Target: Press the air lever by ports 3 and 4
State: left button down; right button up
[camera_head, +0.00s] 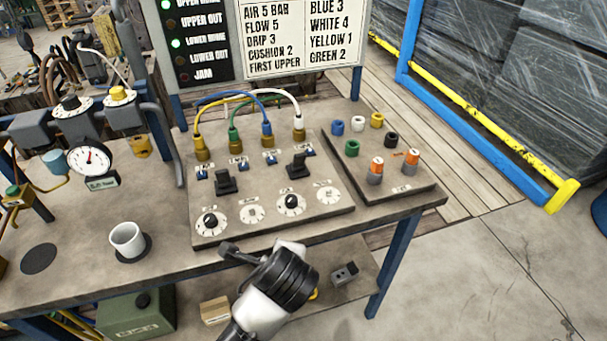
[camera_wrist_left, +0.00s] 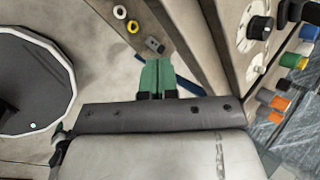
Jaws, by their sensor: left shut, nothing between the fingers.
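The sloping control panel (camera_head: 248,215) is on the bench. It carries two black levers. The right lever (camera_head: 298,168) stands beside the two right-hand hose ports (camera_head: 298,135); the left lever (camera_head: 226,183) stands beside the two left-hand ports (camera_head: 202,149). Port numbers are too small to read. My left wrist shows below the panel's front edge in the head view, its fingers not clear there. In the left wrist view my left gripper (camera_wrist_left: 158,75) has its green fingers together and empty, in front of the bench edge, apart from both levers. My right gripper is out of view.
A sign board (camera_head: 300,40) stands behind the panel. A block with coloured caps (camera_head: 385,178) is to its right. A white cup (camera_head: 127,239) and a pressure gauge (camera_head: 91,162) are to its left. Hoses arch over the panel's back. A lower shelf holds a grey box (camera_head: 344,274).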

pick_arm(q)
jog(key=w+d+r+m+t+y, duration=0.3)
jog(key=w+d+r+m+t, duration=0.3)
jog(key=r+m, duration=0.4)
jog(key=shift+w+d+m, duration=0.65)
jog(key=shift+d+m, duration=0.25)
jog(key=shift+m, duration=0.1)
send_near(298, 160)
jog(key=w+f, duration=0.1)
jog(key=f, duration=0.1)
jog(key=w+f, duration=0.1)
jog(key=f, duration=0.1)
jog(key=shift+w+a, duration=0.35)
jog(key=shift+w+a+r+p, duration=0.2)
jog(key=shift+w+r, duration=0.15)
jog(key=shift+w, duration=0.2)
jog(key=shift+w+a+r+p, duration=0.15)
jog(key=shift+w+r, duration=0.2)
jog(key=shift+w, duration=0.15)
jog(key=shift+w+a+r, duration=0.15)
jog(key=shift+w+r, duration=0.05)
jog(key=shift+w, duration=0.3)
